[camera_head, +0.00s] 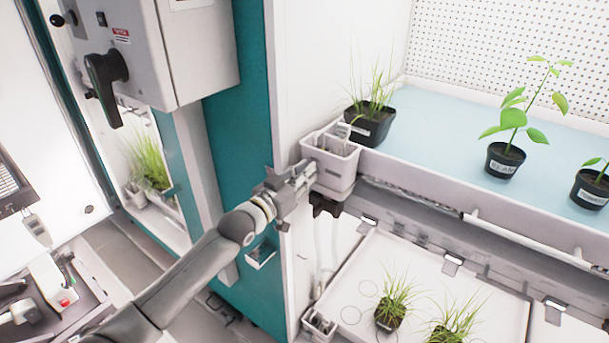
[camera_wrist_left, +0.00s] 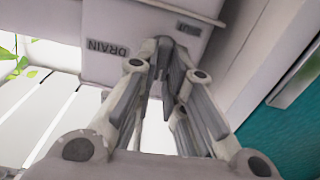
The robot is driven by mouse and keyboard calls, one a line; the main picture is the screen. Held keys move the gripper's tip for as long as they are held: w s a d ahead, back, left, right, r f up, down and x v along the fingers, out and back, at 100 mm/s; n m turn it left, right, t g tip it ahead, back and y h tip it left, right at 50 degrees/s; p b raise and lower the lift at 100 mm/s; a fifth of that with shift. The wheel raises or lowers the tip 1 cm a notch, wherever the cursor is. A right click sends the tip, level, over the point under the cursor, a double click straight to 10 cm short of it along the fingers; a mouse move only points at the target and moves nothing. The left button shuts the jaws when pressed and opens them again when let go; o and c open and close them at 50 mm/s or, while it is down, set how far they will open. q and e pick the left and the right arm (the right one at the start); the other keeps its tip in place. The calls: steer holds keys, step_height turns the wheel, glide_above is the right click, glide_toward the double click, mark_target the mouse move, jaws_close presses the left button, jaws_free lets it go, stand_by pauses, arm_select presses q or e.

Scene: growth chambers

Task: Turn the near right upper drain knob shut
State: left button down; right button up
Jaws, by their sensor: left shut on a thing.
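The near right upper drain box (camera_head: 331,165) is pale grey and sits at the corner of the upper shelf in the head view. In the left wrist view the drain box (camera_wrist_left: 105,20) carries a DRAIN label and a second, smaller label near its right side. My left gripper (camera_head: 310,173) reaches the box's side from the lower left. In the left wrist view its fingers (camera_wrist_left: 167,62) come together right at the box, shut on the drain knob. The knob is mostly hidden between the fingers, so its angle cannot be told. My right gripper is not in view.
The upper tray (camera_head: 432,130) holds potted plants; a grass pot (camera_head: 371,122) stands close behind the box. A lower tray (camera_head: 365,290) holds grass pots. Pale tubes hang below the box. A teal panel (camera_head: 240,130) and grey control box (camera_head: 195,50) stand left.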

arm_select(q)
steer(key=n, duration=1.1)
steer(key=a+f+n, duration=0.1)
steer(key=n, duration=0.5)
steer(key=shift+w, duration=0.25)
steer(key=shift+f, duration=0.1)
stand_by(0.4)
steer(key=c, duration=1.5)
jaws_free()
steer(key=v, duration=1.2)
